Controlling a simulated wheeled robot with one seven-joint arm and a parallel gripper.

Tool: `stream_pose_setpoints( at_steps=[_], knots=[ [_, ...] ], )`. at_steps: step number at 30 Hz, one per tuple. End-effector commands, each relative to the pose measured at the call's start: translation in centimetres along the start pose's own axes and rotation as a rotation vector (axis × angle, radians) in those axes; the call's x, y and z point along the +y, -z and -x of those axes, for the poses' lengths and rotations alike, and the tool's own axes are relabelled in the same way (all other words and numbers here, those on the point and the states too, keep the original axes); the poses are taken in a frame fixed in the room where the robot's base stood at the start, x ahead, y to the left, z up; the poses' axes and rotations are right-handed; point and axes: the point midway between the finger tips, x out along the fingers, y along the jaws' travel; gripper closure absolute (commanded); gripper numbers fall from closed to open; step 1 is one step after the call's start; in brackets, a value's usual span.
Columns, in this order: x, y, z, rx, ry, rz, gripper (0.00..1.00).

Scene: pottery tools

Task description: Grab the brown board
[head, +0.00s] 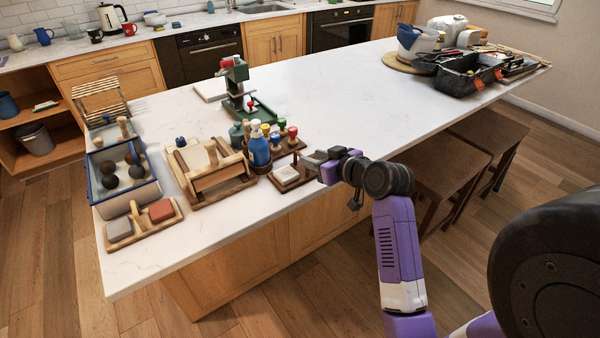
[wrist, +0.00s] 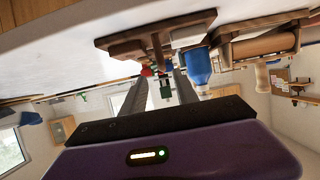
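Two brown wooden pieces lie near my gripper, and I cannot tell for certain which is the brown board. One is a dark brown board (head: 299,147) under several colourful knobbed stamps. The other is a small brown tray (head: 278,187) with a pale tile on it, near the counter's front edge. My gripper (head: 308,161) is just right of both. In the wrist view, which looks upside down, my gripper's fingers (wrist: 160,88) are apart with nothing clearly held. A brown wooden piece (wrist: 185,31) shows beyond them. Contact cannot be told.
A blue bottle (head: 258,148) stands left of the stamps. A wooden press frame (head: 217,188), a blue-edged bin (head: 128,200) and a green machine (head: 236,85) stand farther left and back.

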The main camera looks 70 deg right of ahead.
Motion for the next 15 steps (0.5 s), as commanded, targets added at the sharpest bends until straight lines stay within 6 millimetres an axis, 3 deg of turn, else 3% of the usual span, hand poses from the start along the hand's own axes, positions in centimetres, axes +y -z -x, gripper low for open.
stream_pose_setpoints(
  at_steps=[15],
  knots=[
    [-0.6,-0.5,-5.9,0.001,-0.001,0.000,0.64]
  ],
)
